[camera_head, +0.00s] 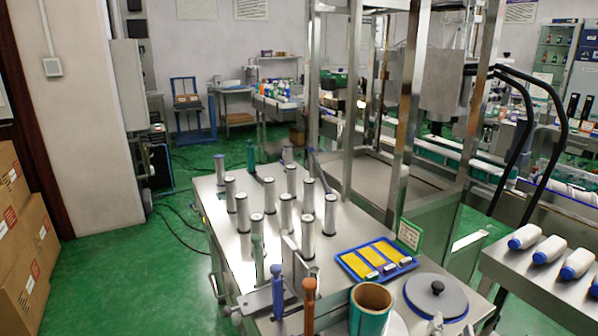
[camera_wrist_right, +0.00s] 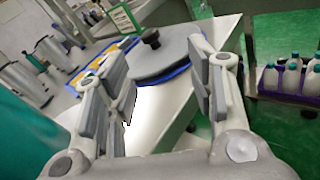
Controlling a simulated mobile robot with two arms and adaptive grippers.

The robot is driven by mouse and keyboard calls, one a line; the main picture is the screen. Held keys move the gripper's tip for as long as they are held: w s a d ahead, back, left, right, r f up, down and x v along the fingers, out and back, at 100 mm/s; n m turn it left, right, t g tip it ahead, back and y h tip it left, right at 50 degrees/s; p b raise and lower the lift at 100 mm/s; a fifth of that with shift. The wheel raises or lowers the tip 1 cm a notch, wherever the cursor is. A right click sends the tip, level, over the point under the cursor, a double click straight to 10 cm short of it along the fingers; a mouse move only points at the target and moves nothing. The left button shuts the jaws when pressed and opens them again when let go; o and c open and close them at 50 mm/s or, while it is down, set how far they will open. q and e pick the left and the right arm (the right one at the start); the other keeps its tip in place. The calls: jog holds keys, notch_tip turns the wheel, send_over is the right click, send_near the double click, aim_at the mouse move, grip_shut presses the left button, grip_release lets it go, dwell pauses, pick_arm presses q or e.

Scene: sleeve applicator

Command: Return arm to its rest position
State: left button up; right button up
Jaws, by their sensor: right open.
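My right gripper (camera_wrist_right: 158,55) shows in the right wrist view with its two grey fingers spread wide and nothing between them. Beyond the fingers is a grey round disc (camera_wrist_right: 165,58) with a black knob. The gap to the disc is hard to judge. The same disc shows in the head view at the front right of the steel table (camera_head: 436,297). I cannot make out my right gripper clearly in the head view. My left gripper is in neither view.
A teal roll (camera_head: 371,310) stands beside the disc. A blue tray (camera_head: 377,260) with yellow pads lies behind them. Several silver cylinders (camera_head: 285,212) stand on the table. Blue and orange handles (camera_head: 309,288) rise at the front edge. White bottles (camera_head: 549,255) lie at the right.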

jog(key=s+a+f+m+g+y, duration=0.2)
jog(key=s+a+f+m+g, duration=0.25)
jog(key=s+m, duration=0.4)
jog(key=s+a+f+m+g+y, duration=0.3)
jog(key=s+a+m+g, duration=0.15)
jog(key=s+m, duration=0.4)
jog(key=s+a+f+m+g+y, duration=0.2)
jog(key=s+a+f+m+g, duration=0.15)
jog(key=s+a+m, duration=0.4)
jog(key=s+d+f+m, duration=0.1)
jog(key=s+f, duration=0.1)
jog(key=f, duration=1.2)
jog(key=s+d+f+m, duration=0.1)
jog(key=f, duration=1.3)
jog(key=s+d+f+g, duration=0.2)
jog(key=s+f, duration=1.2)
jog(key=s, duration=0.2)
jog(key=shift+s+d+n, duration=0.2)
jog(key=shift+n, duration=0.15)
